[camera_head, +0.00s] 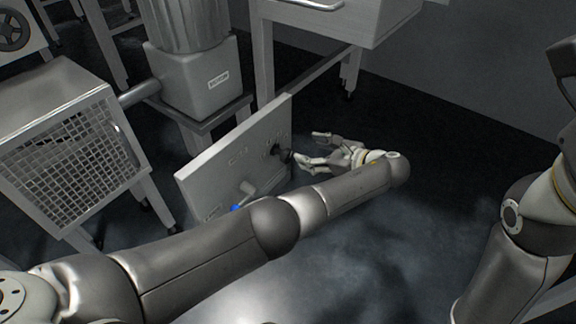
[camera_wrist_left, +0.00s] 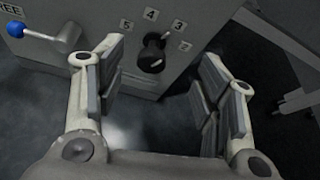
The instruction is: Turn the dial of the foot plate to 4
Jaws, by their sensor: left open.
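The foot plate (camera_head: 215,165) is an upright grey panel near the middle of the head view. Its black dial (camera_head: 280,152) is on the right part of its face, and the dial shows larger in the left wrist view (camera_wrist_left: 152,52). Number labels, including 5, 4 and 3, sit around the dial, with 4 above it. A pale mark on the dial leans up and right, towards the 3; the exact setting is hard to tell. My left gripper (camera_head: 311,148) is open and faces the dial, which lies between its fingers (camera_wrist_left: 162,54) in the wrist view. I see no contact.
A lever with a blue knob (camera_head: 236,208) sticks out of the panel to the left of the dial. A mesh-sided box (camera_head: 65,155) stands at the left, and a grey pedestal (camera_head: 195,90) behind the panel. A bench (camera_head: 330,45) is at the back.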

